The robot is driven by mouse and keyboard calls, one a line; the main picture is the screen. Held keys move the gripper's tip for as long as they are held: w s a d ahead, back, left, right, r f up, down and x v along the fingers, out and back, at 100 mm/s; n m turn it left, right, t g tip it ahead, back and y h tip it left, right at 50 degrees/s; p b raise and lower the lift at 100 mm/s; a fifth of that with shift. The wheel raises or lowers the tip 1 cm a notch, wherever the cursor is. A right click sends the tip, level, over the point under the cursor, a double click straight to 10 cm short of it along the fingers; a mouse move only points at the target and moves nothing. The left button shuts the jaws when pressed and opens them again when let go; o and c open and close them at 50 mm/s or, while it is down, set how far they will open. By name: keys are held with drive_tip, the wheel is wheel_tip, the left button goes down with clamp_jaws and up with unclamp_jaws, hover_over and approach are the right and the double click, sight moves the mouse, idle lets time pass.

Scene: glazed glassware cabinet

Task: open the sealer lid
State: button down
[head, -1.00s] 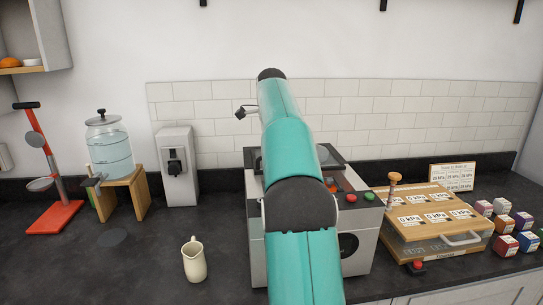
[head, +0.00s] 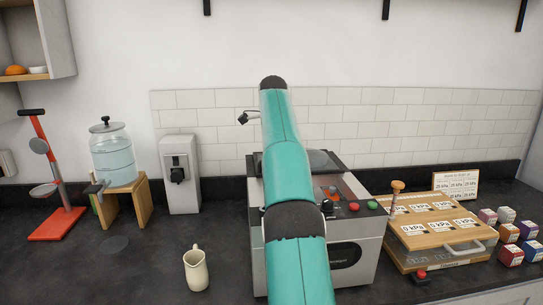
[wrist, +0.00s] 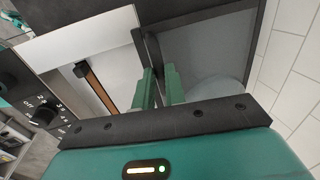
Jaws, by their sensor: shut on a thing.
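The sealer (head: 352,230) is a boxy light-grey machine in the middle of the counter, with red and green buttons and a dark knob on its front. Its dark-framed lid (head: 323,159) shows at the top, partly hidden by my teal arm. In the wrist view the lid (wrist: 205,50) is a dark frame around a grey pane. My gripper (wrist: 160,82) has its green fingers close together on a thin dark bar at the lid's edge. The head view hides my gripper behind the arm.
A wooden-topped box (head: 438,226) with kPa labels and a handle stands to the right, beside several small coloured boxes (head: 510,255). A cream jug (head: 196,270), a dispenser (head: 180,175) and a water jar (head: 112,155) are to the left. Tiled wall (head: 400,120) stands behind.

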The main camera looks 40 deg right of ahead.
drive_tip(key=c, duration=1.5)
unclamp_jaws()
drive_tip(key=shift+o, duration=0.2)
drive_tip(key=shift+s, duration=0.1)
